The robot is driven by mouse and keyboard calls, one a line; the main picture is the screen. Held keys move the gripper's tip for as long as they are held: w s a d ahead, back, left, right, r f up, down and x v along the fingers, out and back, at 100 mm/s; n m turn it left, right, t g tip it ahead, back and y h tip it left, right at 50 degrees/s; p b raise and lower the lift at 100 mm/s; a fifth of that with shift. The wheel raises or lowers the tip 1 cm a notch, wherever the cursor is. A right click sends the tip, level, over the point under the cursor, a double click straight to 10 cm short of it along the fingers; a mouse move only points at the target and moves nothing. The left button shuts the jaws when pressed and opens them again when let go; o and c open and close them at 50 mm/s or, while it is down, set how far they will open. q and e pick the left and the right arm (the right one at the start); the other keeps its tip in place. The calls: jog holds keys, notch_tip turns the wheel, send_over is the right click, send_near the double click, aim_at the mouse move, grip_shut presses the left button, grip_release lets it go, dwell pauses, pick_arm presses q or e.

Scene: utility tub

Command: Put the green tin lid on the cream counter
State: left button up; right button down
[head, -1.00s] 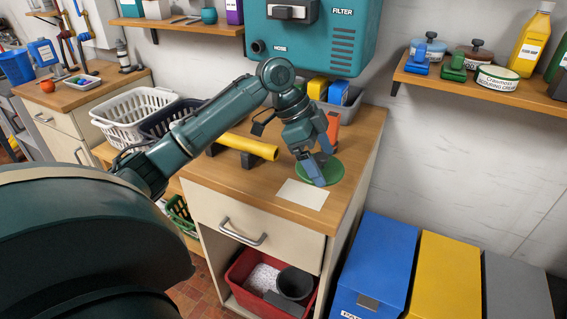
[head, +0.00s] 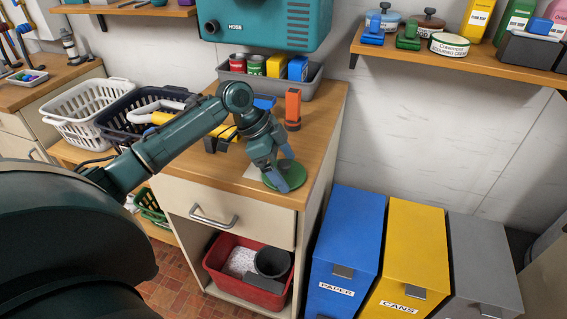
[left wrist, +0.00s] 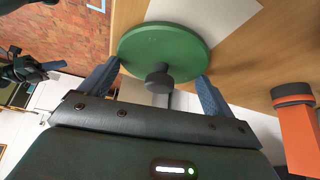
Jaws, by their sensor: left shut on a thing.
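The green tin lid (head: 286,182) is a flat round disc with a dark knob. My left gripper (head: 281,180) is shut on it near the front right edge of the cream counter (head: 327,120), which has a wooden top and cream front. In the left wrist view the lid (left wrist: 165,45) sits between the two finger tips, with its knob facing the gripper. I cannot tell whether the lid touches the counter top or hangs just above it. My right gripper is not in view in the head view.
A white sheet (head: 255,172) lies beside the lid. An orange-and-black object (head: 292,108) stands behind it. A grey bin with tins (head: 315,80) is at the back. Blue (head: 345,250), yellow (head: 405,255) and grey bins (head: 470,270) stand right of the counter.

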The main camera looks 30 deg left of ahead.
pick_arm(q)
jog(key=o, duration=0.7)
jog(key=shift+r, duration=0.1)
jog(key=shift+a+r, duration=0.15)
jog(key=shift+r, duration=0.15)
jog(key=v, duration=1.1)
jog(key=shift+r, duration=0.25)
